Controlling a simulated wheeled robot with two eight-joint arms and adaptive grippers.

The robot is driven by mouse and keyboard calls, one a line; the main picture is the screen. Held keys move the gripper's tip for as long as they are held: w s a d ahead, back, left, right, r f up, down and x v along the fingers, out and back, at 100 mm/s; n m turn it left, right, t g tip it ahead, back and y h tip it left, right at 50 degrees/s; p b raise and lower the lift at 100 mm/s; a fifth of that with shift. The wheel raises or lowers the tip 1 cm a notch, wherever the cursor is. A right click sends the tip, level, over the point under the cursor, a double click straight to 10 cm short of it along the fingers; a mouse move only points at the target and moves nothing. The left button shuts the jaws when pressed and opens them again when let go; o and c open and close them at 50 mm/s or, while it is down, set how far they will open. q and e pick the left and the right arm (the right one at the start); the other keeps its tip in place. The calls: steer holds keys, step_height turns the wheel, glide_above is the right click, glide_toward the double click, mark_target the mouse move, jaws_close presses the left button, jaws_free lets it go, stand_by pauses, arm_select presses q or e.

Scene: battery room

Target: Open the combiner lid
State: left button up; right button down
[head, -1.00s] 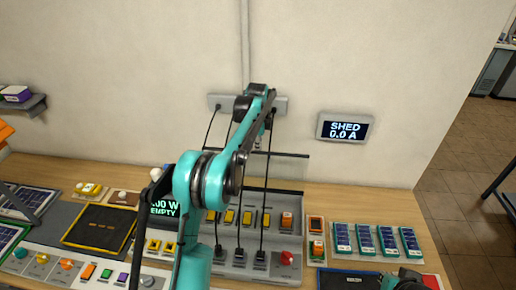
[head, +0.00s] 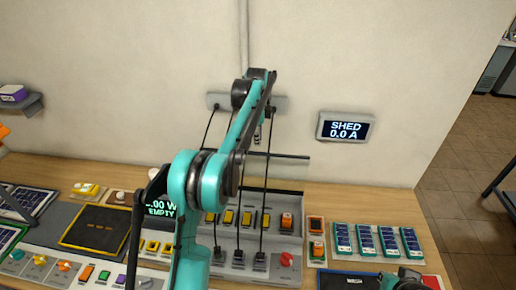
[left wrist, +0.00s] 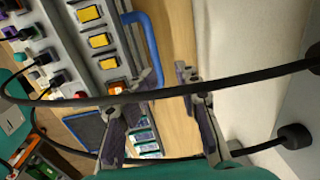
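The combiner (head: 292,250) is a grey box on the bench with a row of yellow switches; it also shows in the left wrist view (left wrist: 75,45). A thin dark bar (head: 285,156) spans behind it, perhaps the lid's edge; I cannot tell the lid's angle. A blue handle (left wrist: 148,45) runs beside the switches in the left wrist view. In the head view my left forearm hides part of the combiner. Part of my right arm shows at bottom right; its finger state is unclear.
Black cables hang from a wall strip (head: 216,101) down to the combiner, and one crosses in front of my left fingers. A SHED display (head: 345,127) is on the wall. Small blue panels (head: 376,240) lie at right; a black tray (head: 95,228) lies at left.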

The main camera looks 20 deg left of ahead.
arm_select(q)
steer(key=r, duration=0.5)
steer(key=shift+s+d+r, duration=0.1)
steer(key=shift+s+r, duration=0.15)
steer(key=shift+r, duration=0.05)
steer(key=shift+s+f, duration=0.1)
